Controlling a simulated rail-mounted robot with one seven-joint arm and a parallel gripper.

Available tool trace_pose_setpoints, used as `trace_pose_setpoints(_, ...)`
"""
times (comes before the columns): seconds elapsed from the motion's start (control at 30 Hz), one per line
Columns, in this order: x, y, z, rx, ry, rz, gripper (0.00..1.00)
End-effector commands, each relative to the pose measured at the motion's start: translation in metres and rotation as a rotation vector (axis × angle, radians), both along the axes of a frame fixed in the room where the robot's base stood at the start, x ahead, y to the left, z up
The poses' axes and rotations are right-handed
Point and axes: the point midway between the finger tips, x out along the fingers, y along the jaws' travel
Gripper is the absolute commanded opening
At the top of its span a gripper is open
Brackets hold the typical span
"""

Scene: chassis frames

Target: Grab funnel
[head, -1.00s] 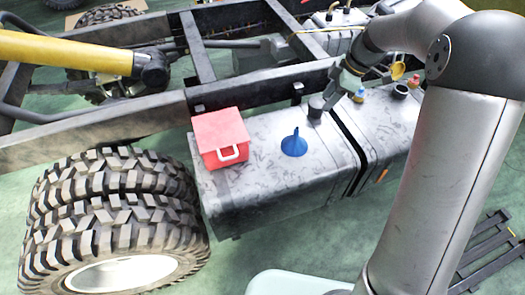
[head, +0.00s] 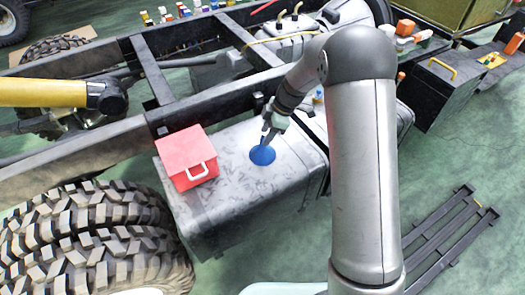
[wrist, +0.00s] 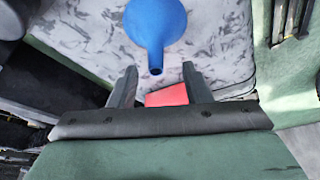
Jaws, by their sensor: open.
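The blue funnel (head: 262,156) sits on the grey, scuffed top of the tank (head: 232,190), to the right of a red box. In the wrist view the funnel (wrist: 156,22) is at the top centre, with its narrow spout end pointing toward the jaws. My gripper (head: 268,136) is at the funnel in the head view and hides part of it. In the wrist view my gripper (wrist: 159,70) is open, with a finger on either side of the spout's line. The spout tip shows just short of or level with the fingertips; contact cannot be told.
The red box (head: 186,158) with a white handle stands on the tank beside the funnel; some red also shows between my fingers in the wrist view (wrist: 167,95). Chassis rails (head: 215,102) run behind the tank. Large tyres (head: 90,240) stand at front left.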

Motion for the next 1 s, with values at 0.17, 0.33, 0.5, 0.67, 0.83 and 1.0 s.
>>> trace_pose_setpoints(0.17,0.003,0.011,-0.027,-0.001,0.003,0.002,0.44)
trace_pose_setpoints(0.33,0.003,0.016,-0.038,-0.001,0.001,0.002,0.44)
trace_pose_setpoints(0.5,0.003,0.016,-0.038,-0.001,0.000,0.001,0.44)
trace_pose_setpoints(0.67,0.003,0.016,-0.038,0.000,0.001,0.001,0.11)
trace_pose_setpoints(0.83,0.003,0.016,-0.038,0.000,0.000,0.001,0.00)
trace_pose_setpoints(1.0,0.003,0.016,-0.037,0.000,0.000,0.001,0.00)
